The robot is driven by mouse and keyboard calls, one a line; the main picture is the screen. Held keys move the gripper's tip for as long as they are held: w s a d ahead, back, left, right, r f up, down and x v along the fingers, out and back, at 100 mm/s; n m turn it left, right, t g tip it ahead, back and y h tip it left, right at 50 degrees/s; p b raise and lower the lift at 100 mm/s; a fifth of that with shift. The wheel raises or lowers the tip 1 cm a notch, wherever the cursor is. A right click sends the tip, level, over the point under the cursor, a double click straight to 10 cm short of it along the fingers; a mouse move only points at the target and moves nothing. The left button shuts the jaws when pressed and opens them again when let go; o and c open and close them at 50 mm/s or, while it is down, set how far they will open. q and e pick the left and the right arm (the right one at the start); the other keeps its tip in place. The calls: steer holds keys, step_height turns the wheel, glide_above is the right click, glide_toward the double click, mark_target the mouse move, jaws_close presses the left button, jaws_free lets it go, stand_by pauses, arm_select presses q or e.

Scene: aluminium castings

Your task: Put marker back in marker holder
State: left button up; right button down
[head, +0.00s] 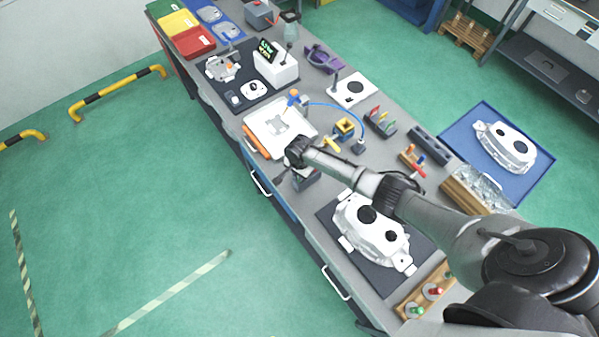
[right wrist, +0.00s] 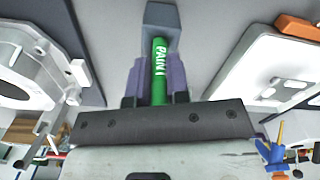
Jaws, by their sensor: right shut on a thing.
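A green marker (right wrist: 159,70) with white "PAINT" lettering is upright in the right wrist view, between the two purple-grey fingers of my right gripper (right wrist: 158,88). The gripper is shut on it. The marker's far end meets a grey-blue block (right wrist: 160,22), which looks like the marker holder; I cannot tell how deep the marker sits in it. In the head view, my right wrist (head: 298,152) is over the bench's front edge beside the white tray, and the fingers and marker cannot be made out. A dark block (head: 306,179) shows just below it. My left gripper is not in view.
A white casting (head: 372,232) lies on a dark mat to the right of the wrist. A white tray (head: 278,128) with a part on it is to the left.

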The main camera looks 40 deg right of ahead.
steer(key=shift+f, duration=0.45)
steer(key=c, duration=1)
jaws_free()
steer(key=shift+r, duration=0.15)
steer(key=shift+r, duration=0.3)
step_height(320, 180, up, 12)
steer(key=shift+r, duration=0.45)
